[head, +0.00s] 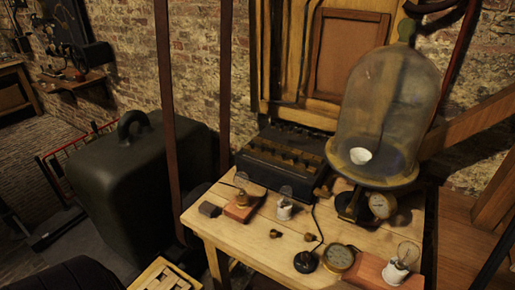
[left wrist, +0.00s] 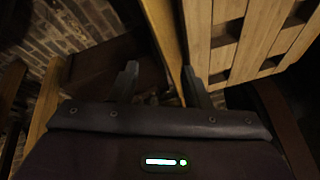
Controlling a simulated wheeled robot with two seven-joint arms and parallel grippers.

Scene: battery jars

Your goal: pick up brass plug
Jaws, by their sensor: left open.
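Two small brass-coloured pieces lie near the middle of the wooden table in the head view, one on the left (head: 275,233) and one on the right (head: 309,237). Either may be the brass plug; they are too small to tell apart. My left gripper (left wrist: 160,72) shows in the left wrist view, its two dark fingers apart with nothing clearly between them. It is not seen at the table in the head view, and no brass piece can be made out in the left wrist view. My right gripper is in neither view.
The table (head: 240,250) also bears a glass bell jar (head: 385,105), a dark box with a brass row (head: 285,160), gauges, bulbs and a black cord. A slatted wooden crate (left wrist: 245,40) is close to my left gripper. A large dark case (head: 130,185) stands left.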

